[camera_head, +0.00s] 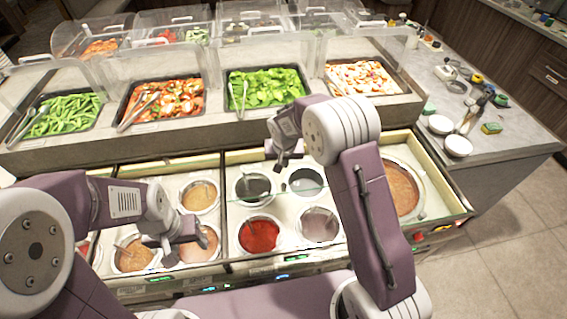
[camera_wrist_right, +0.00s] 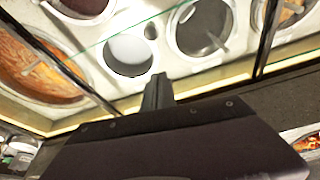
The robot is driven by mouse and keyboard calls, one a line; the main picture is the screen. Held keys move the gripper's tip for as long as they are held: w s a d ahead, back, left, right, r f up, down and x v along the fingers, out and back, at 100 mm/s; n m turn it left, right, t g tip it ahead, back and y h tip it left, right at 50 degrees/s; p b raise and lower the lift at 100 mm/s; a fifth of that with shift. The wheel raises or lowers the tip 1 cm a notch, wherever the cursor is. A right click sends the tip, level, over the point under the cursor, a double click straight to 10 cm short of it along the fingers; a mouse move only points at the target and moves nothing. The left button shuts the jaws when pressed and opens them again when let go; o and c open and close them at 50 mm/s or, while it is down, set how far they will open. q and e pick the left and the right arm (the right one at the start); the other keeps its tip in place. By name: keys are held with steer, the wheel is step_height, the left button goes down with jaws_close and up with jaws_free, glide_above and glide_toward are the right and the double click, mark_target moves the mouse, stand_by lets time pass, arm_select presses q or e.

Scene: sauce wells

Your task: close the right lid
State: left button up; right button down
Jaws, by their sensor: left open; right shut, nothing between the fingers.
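The sauce counter (camera_head: 225,240) has several round wells under a frame with dark dividers. A clear glass lid edge (camera_head: 292,194) crosses the middle-right section, by the dark wells. The same greenish edge (camera_wrist_right: 128,24) crosses the right wrist view. How far the lid reaches is hard to tell because it is transparent and my right arm covers part of it. My right gripper (camera_head: 283,163) is shut and empty above the back edge of this section; its tip (camera_wrist_right: 157,88) shows in the wrist view. Whether it touches the lid is unclear. My left gripper (camera_head: 168,243) is open above the left wells.
A red sauce well (camera_head: 259,235) and a pale well (camera_head: 318,224) sit at the front of this section. A large brown well (camera_head: 402,188) lies right of my right arm. Food trays under clear guards (camera_head: 265,87) stand behind. A side counter (camera_head: 500,130) holds bowls.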

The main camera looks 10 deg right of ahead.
mark_target(283, 180)
steer(key=x, duration=0.5)
steer(key=shift+s+a+f+p, duration=0.15)
steer(key=shift+a+f+p, duration=0.1)
steer(key=shift+p, duration=0.15)
steer(key=shift+s+a, duration=0.1)
steer(key=shift+s, duration=0.25)
steer(key=shift+s+f, duration=0.15)
steer(key=shift+s, duration=0.8)
steer(key=shift+s+a, duration=0.15)
steer(key=shift+s, duration=0.35)
